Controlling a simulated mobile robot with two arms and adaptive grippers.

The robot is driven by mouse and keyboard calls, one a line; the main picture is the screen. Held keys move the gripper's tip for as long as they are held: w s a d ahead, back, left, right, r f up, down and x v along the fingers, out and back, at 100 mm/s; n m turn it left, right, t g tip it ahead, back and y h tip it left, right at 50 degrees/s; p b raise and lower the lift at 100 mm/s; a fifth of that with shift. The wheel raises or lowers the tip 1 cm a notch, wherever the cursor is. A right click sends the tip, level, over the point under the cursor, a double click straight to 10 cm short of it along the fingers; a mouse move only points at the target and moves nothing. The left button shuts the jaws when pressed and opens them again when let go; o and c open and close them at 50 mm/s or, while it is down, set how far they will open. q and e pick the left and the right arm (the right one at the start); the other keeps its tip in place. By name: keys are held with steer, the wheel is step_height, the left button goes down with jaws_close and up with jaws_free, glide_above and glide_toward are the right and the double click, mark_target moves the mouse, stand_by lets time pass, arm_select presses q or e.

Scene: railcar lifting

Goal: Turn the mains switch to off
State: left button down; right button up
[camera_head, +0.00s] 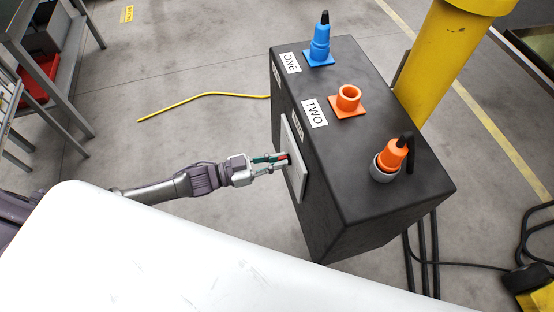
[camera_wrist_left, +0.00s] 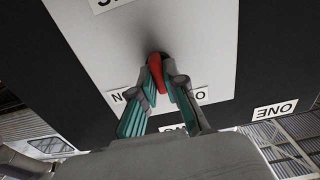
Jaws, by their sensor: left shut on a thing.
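The mains switch is a red handle (camera_wrist_left: 157,68) on a pale grey plate (camera_wrist_left: 205,62), which is on the side of a black box (camera_head: 380,150). In the head view the plate (camera_head: 294,165) faces my left arm, and a bit of the red handle (camera_head: 283,157) shows. My left gripper (camera_head: 276,161) is shut on the red handle. In the left wrist view its fingers (camera_wrist_left: 162,80) close around the handle's sides, covering part of it. Labels by the handle are partly hidden by the fingers. My right gripper is not in view.
On the box top are a blue plug (camera_head: 320,42) by label ONE, an empty orange socket (camera_head: 348,98) by label TWO, and an orange plug (camera_head: 393,155) in a grey ring. A yellow post (camera_head: 440,60) stands behind. A yellow cable (camera_head: 205,95) lies on the floor. Metal shelving (camera_head: 45,75) is at left.

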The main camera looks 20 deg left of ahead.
arm_select(q)
steer(key=c, duration=1.2)
jaws_free()
steer(key=v, duration=1.2)
